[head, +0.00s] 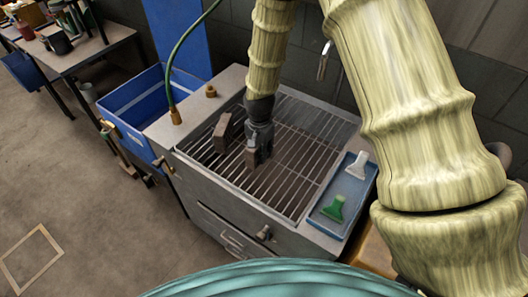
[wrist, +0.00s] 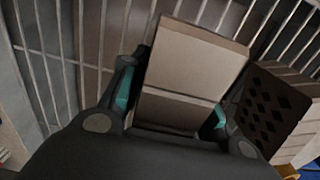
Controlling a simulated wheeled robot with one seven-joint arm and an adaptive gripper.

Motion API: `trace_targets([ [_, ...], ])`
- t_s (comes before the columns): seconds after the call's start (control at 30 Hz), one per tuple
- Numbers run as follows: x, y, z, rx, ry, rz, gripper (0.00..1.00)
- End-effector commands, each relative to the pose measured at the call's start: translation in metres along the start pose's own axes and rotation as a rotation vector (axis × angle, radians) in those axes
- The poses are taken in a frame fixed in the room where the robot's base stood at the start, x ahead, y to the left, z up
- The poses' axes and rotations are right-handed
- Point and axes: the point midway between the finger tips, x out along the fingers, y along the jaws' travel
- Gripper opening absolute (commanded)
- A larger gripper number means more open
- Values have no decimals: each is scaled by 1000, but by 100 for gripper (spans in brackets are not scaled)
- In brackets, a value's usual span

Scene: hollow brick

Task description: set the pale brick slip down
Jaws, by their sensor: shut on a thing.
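My gripper (head: 262,146) hangs over a metal grate (head: 306,158) set in a grey basin unit. It is shut on the pale brick slip (wrist: 195,62), with a finger on each side of it in the wrist view. In the head view the slip (head: 252,158) shows as a small grey-brown block at the fingertips, low over the bars. I cannot tell whether its lower end touches the grate.
A second brick (head: 222,132) stands on the grate left of my gripper; a dark face with diamond-shaped holes (wrist: 268,104) shows close by in the wrist view. A blue bin (head: 140,108) stands left. The grate's front right is clear.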

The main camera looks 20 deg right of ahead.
Motion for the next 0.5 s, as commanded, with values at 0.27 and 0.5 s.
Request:
trace_targets([
  [0.27,-2,10,-10,-2,5,-6,0],
  [0.5,22,5,-12,-3,-1,1,0],
])
